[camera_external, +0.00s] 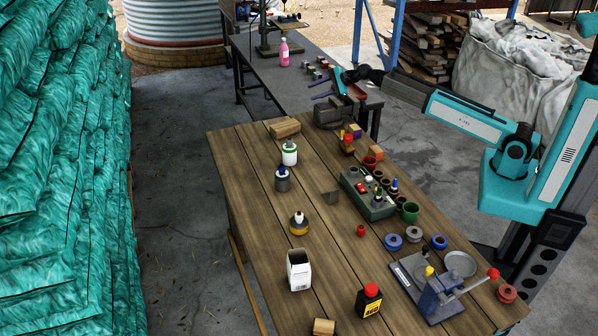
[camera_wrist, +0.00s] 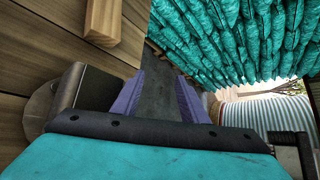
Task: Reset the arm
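My gripper (camera_external: 311,91) is at the far end of the wooden table, with the arm stretched out from my base on the right. Its two purple fingers point left and stand apart, with nothing seen between them. In the wrist view my gripper (camera_wrist: 160,76) also shows open and empty, with dark floor visible between the fingers. The gripper is above or close beside the grey vise (camera_external: 330,115); I cannot tell whether they touch.
The wooden table (camera_external: 235,160) holds bottles, a grey block with small parts (camera_external: 368,208), a white carton (camera_external: 299,271) and a lever press (camera_external: 438,296). A dark workbench with a pink bottle (camera_external: 284,52) stands behind. Green sacks (camera_external: 60,170) are stacked at left. Floor between is clear.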

